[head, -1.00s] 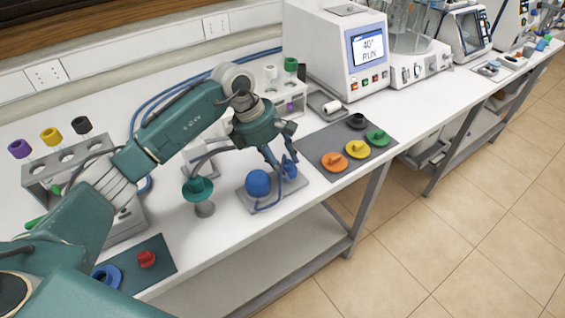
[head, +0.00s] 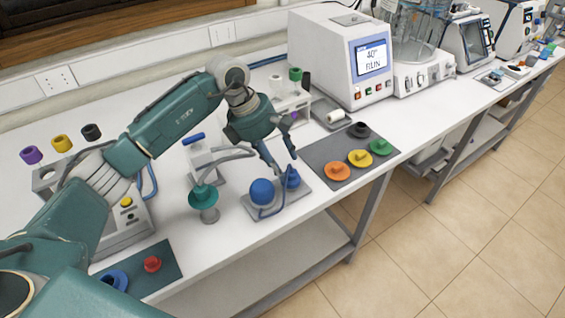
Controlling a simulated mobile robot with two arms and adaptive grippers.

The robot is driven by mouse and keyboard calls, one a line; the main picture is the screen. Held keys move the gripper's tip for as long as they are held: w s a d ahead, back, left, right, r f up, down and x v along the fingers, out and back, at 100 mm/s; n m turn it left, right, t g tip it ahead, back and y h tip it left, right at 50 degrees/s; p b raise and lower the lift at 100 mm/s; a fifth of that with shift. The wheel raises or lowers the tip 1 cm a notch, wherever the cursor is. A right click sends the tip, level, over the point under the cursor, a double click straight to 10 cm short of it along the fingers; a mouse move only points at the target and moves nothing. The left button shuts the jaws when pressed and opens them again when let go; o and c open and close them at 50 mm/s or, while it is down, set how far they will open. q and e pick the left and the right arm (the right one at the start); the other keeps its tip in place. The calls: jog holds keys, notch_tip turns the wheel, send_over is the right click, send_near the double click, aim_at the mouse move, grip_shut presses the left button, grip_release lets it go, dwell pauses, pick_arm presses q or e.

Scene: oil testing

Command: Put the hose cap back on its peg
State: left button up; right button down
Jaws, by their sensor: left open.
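A grey base plate (head: 277,210) lies near the front edge of the bench. A large blue dome (head: 262,192) stands on its left part. A smaller blue piece, which looks like the hose cap (head: 292,180), sits on its right part, upright, with a thin blue cord running along the plate. Any peg under it is hidden. My left gripper (head: 287,165) is open, its fingers pointing down just above and behind the small blue cap. The fingers partly overlap it in the picture, so I cannot tell if they touch. My right gripper is not in view.
A teal funnel-like piece (head: 203,196) on a grey stand is left of the plate. A dark mat (head: 315,157) with several coloured knobs lies to the right. A small rack (head: 292,106) stands behind the gripper. A white machine (head: 325,50) stands at the back.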

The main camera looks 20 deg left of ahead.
pick_arm(q)
jog(key=w+p+v, duration=0.1)
jog(key=p+v, duration=0.1)
jog(key=v, duration=0.4)
jog(key=shift+s, duration=0.5)
dwell(0.3)
